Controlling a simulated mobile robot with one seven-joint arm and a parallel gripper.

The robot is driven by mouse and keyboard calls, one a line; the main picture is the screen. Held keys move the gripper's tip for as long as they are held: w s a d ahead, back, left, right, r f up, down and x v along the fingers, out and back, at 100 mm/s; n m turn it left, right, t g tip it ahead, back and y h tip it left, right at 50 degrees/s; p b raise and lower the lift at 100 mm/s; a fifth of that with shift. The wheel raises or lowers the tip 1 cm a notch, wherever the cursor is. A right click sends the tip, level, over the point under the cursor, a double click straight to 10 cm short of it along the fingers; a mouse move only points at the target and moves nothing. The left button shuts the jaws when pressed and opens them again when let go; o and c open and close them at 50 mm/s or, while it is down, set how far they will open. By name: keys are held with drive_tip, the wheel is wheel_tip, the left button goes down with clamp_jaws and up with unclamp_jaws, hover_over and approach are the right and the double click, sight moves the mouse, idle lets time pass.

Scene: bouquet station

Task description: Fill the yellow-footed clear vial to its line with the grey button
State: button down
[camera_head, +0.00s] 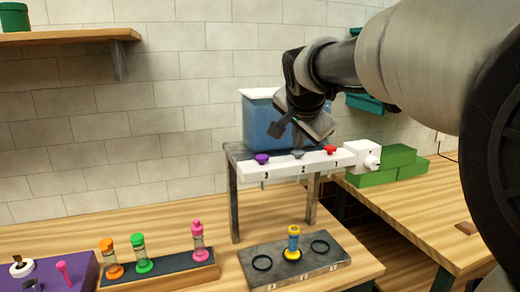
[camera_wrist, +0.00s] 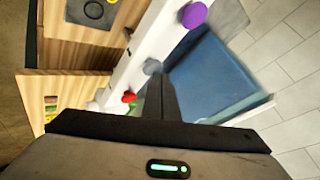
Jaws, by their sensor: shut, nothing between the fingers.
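The yellow-footed vial (camera_head: 293,243) stands upright in the middle of a grey base, with yellow at top and bottom and some blue between. Its line and fill level are too small to read. The grey button (camera_head: 297,154) sits on the white dispenser bar above it, between the purple button (camera_head: 261,158) and red button (camera_head: 330,149). It also shows in the wrist view (camera_wrist: 152,66), just beyond my fingertips. My gripper (camera_wrist: 155,82) is shut and empty, close to the grey button. I cannot tell whether it touches the button.
A blue tank (camera_head: 262,122) stands behind the bar. The grey base (camera_head: 327,262) has an empty ring on each side of the vial. A rack (camera_head: 165,272) with orange, green and pink vials stands to the left. Green boxes (camera_head: 400,156) sit at right.

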sight(298, 154)
drive_tip(key=shift+r, duration=0.55)
drive_tip(key=shift+r+p, duration=1.95)
drive_tip(key=shift+r, duration=0.55)
drive_tip(key=s+f+n+g+p, duration=0.1)
drive_tip(key=s+f+n+p, duration=0.2)
drive_tip(key=s, duration=1.2)
drive_tip(key=s+f+n+g+y+p, duration=0.1)
drive_tip(key=s+f+n, duration=0.6)
drive_tip(key=s, duration=0.8)
drive_tip(key=shift+f+n+g+p, duration=0.15)
drive_tip(key=shift+n+g+p, duration=0.25)
drive_tip(key=shift+g+p, duration=0.45)
drive_tip(key=shift+d, duration=0.2)
